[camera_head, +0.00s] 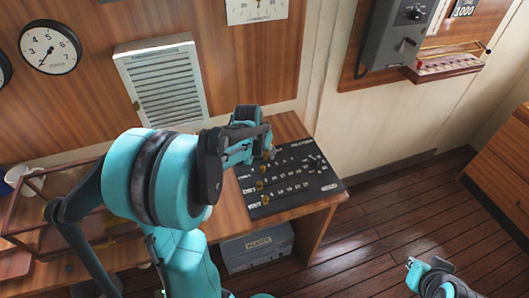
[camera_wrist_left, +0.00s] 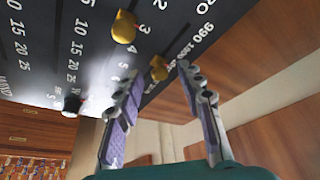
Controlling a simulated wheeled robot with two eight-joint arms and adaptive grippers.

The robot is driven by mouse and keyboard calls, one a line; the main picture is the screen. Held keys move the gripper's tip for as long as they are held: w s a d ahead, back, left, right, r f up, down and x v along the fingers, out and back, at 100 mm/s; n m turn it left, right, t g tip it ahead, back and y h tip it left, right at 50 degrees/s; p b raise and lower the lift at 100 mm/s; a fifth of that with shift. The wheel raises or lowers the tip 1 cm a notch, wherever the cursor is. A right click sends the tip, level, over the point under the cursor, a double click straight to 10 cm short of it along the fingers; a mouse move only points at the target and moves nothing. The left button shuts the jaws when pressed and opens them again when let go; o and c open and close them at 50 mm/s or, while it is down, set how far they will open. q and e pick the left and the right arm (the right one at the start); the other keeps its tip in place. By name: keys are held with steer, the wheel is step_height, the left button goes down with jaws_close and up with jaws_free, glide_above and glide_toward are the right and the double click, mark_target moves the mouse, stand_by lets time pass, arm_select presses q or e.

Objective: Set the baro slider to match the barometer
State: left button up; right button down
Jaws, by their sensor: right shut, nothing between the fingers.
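The black slider panel (camera_head: 322,186) lies on the wooden desk with rows of white numbers and gold knobs. In the left wrist view, a gold knob (camera_wrist_left: 159,68) sits at the low end of the row marked 990, 1000 and up. My left gripper (camera_wrist_left: 158,72) is open, with its fingertips on either side of this knob; I cannot tell if they touch it. In the head view my left gripper (camera_head: 268,150) is over the panel's far left part and hides some of it. My right gripper (camera_head: 415,264) is shut and empty above the floor. No barometer reading is legible.
A second gold knob (camera_wrist_left: 124,27) sits on the neighbouring row. A round dial (camera_head: 50,47) and a partly cut-off white gauge (camera_head: 258,9) hang on the wall. A grey box (camera_head: 257,248) stands under the desk. The floor (camera_head: 375,215) right of the desk is clear.

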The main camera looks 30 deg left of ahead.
arm_select(q)
jaws_close()
steer(key=shift+s+a, duration=1.05)
steer(key=shift+s, duration=0.2)
jaws_free()
steer(key=shift+w+d, duration=0.1)
steer(key=v, duration=1.2)
